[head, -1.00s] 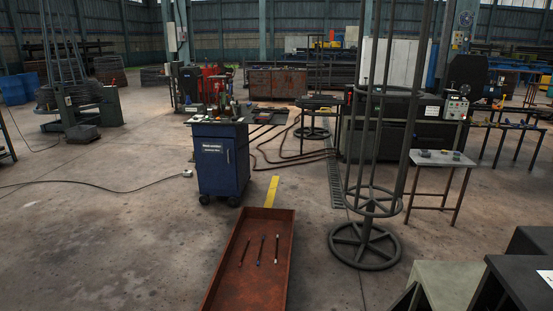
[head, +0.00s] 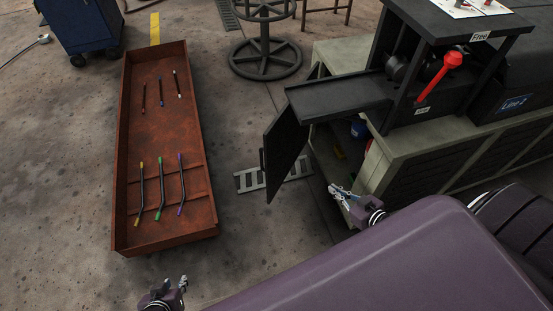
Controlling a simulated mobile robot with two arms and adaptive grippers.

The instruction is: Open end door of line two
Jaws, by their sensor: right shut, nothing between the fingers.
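The machine labelled "Line 2" (head: 514,104) stands at the right. Its end door (head: 287,150), a dark panel, stands swung out from the machine's end, with a thin handle on its left edge. Behind it the cabinet opening shows, with a blue item (head: 358,128) inside. My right gripper (head: 336,191) is shut and empty, to the right of and below the door, in front of the cabinet's lower part and apart from the door panel. My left gripper (head: 176,283) is low at the bottom edge, below the tray; its fingertips look apart and nothing shows between them.
A rust-red tray (head: 122,200) with several thin rods lies on the floor at left. A red-knobbed lever (head: 440,78) and a "Free" label (head: 481,36) are on the machine. A round stand (head: 265,62) is behind. A floor grate (head: 247,181) lies beneath the door.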

